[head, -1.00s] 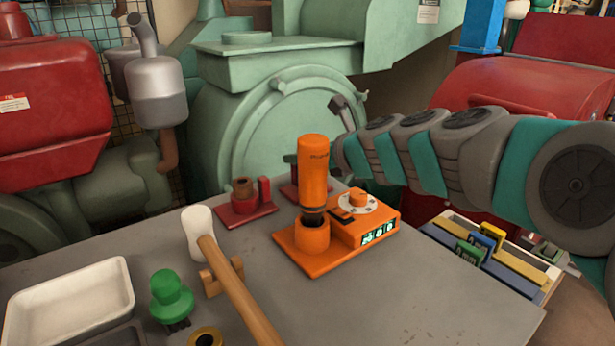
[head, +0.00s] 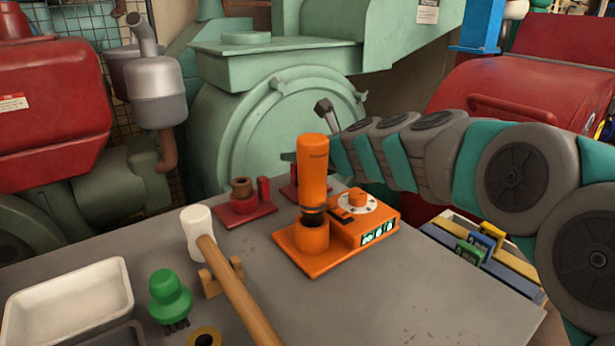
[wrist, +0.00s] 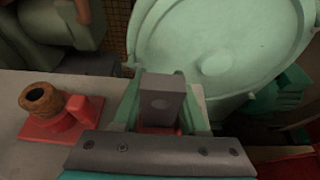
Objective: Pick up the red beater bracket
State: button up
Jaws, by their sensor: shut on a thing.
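My gripper (wrist: 162,112) is in the middle of the wrist view, its green fingers shut on either side of a grey upright block. Red shows at the foot of this block, the red beater bracket (wrist: 158,130). In the head view the red beater bracket (head: 290,192) shows only in part, on the back of the table behind the orange device. That device hides most of my gripper there. I cannot tell whether the bracket touches the table.
A red stand with a brown bushing (head: 243,203) is left of the bracket. The orange device (head: 314,240) stands in front. A mallet (head: 240,300), a green knob (head: 170,297) and a white tray (head: 66,300) lie nearer. The green mill (head: 280,130) is close behind.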

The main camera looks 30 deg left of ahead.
grip_shut()
dwell(0.8)
